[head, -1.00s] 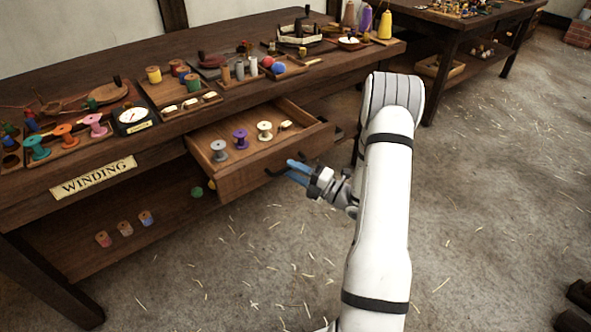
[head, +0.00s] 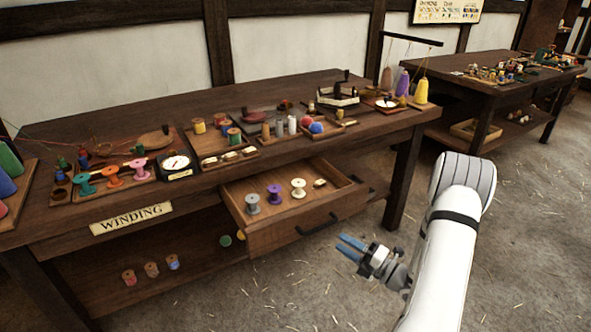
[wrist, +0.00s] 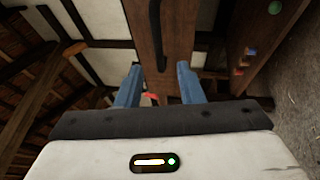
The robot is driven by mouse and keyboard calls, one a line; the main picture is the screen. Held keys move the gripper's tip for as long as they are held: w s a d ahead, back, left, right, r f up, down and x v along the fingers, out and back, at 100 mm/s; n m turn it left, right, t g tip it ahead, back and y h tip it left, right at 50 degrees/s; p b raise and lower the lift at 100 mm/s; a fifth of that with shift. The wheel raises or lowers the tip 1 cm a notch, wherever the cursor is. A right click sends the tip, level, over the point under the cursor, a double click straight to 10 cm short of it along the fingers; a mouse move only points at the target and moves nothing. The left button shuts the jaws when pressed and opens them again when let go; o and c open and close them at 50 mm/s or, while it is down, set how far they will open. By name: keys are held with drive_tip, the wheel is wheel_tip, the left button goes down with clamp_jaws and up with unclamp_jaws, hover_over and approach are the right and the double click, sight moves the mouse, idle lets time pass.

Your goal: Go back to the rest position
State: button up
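The drawer front (wrist: 178,40) with one handle (wrist: 156,35) shows beyond the fingers. The drawer stands pulled out of the winding bench and holds a grey spool (head: 252,204), a purple spool (head: 274,194), a cream spool (head: 298,188) and a small pale piece (head: 320,183).
The winding bench (head: 150,213) carries trays of spools, a dial (head: 175,163) and cones of thread (head: 421,91). Several small spools (head: 151,269) lie on its lower shelf. A second bench (head: 470,91) stands at the back right. The straw-strewn floor (head: 290,295) in front is clear.

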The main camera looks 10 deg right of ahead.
drive_tip(key=s+a+r+n+g+y+p, duration=0.1)
drive_tip(key=s+a+r+n+g+p, duration=0.25)
drive_tip(key=a+r+n+g, duration=0.35)
drive_tip(key=s+a+r+n+g+y+p, duration=0.1)
drive_tip(key=s+a+r+n+g+p, duration=0.3)
drive_tip(key=a+r+n, duration=0.5)
drive_tip(key=s+a+r+n+g+h+p, duration=0.1)
drive_tip(key=s+r+n+g+h+p, duration=0.2)
drive_tip(key=s+r+n+g+h, duration=0.55)
drive_tip(key=s+d+r+n+t+h+p, duration=0.2)
drive_tip(key=r+n, duration=0.3)
drive_tip(key=n, duration=0.5)
drive_tip(key=s+d+r+n+t+h+p, duration=0.2)
drive_tip(key=s+r+n+t+h+p, duration=0.2)
drive_tip(key=n, duration=0.6)
drive_tip(key=shift+d+r+t+h+p, duration=0.35)
drive_tip(key=shift+r+t, duration=0.2)
drive_tip(key=shift+r, duration=0.1)
drive_tip(key=shift+n, duration=0.25)
